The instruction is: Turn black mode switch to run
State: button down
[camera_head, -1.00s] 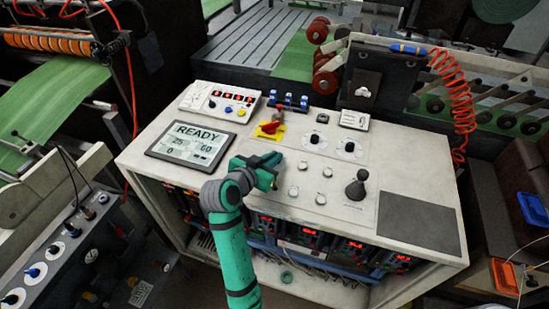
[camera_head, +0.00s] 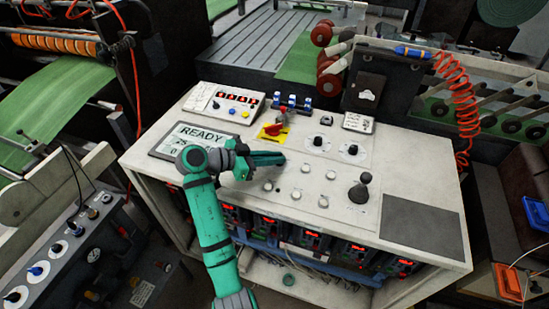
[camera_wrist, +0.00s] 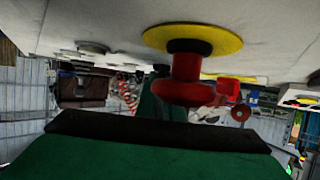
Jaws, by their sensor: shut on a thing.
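Two black rotary knobs on round white dials, a left one (camera_head: 318,142) and a right one (camera_head: 352,150), stand upright on the white control panel. I cannot tell which is the mode switch, or read their positions. My green gripper (camera_head: 282,159) is low over the panel, left of and nearer than these knobs, apart from both. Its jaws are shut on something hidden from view. In the wrist view a red mushroom button (camera_wrist: 186,92) on a yellow disc (camera_wrist: 193,38) is close beyond the near finger. Whether the jaws touch it is unclear.
A red handle on a yellow plate (camera_head: 272,133) lies just behind my gripper. Several pale push buttons (camera_head: 295,193) and a black joystick (camera_head: 359,194) are in front and to the right. The display (camera_head: 166,147) reads READY. A dark flat pad (camera_head: 421,228) covers the right corner.

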dwell(0.4)
jog(key=c, duration=1.9)
grip_release()
jog(key=shift+w, duration=0.1)
jog(key=shift+o, duration=0.2)
jog(key=v, duration=1)
jog(key=shift+a+r, duration=0.15)
jog(key=shift+a, duration=0.15)
